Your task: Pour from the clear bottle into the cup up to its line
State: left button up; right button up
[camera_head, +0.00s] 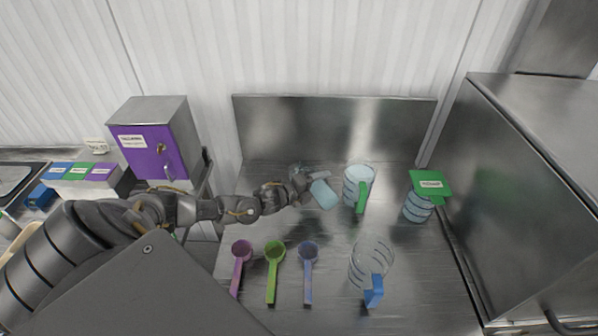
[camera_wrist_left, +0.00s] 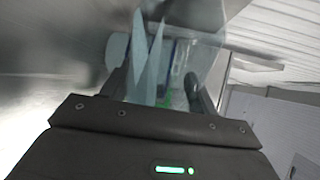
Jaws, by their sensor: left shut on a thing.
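My left gripper (camera_head: 306,183) is shut on a pale, see-through bottle (camera_head: 324,195), which is tilted beside the measuring cup with the green handle (camera_head: 350,188). The bottle and cup look close together; I cannot tell whether they touch or whether anything flows. The green-handled cup stands upright and looks pale inside; its level against a line is too small to read. In the left wrist view the clear bottle (camera_wrist_left: 190,55) fills the space beyond the fingers, blurred by its see-through walls. A second clear cup with a blue handle (camera_head: 374,291) stands nearer the front and looks empty. My right gripper is not in view.
A ringed clear container under a green labelled sign (camera_head: 431,184) stands at the right. Purple (camera_head: 237,273), green (camera_head: 272,277) and blue (camera_head: 308,273) scoops lie at the front left. A metal cabinet (camera_head: 540,180) bounds the right; a steel backsplash (camera_head: 330,125) bounds the back.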

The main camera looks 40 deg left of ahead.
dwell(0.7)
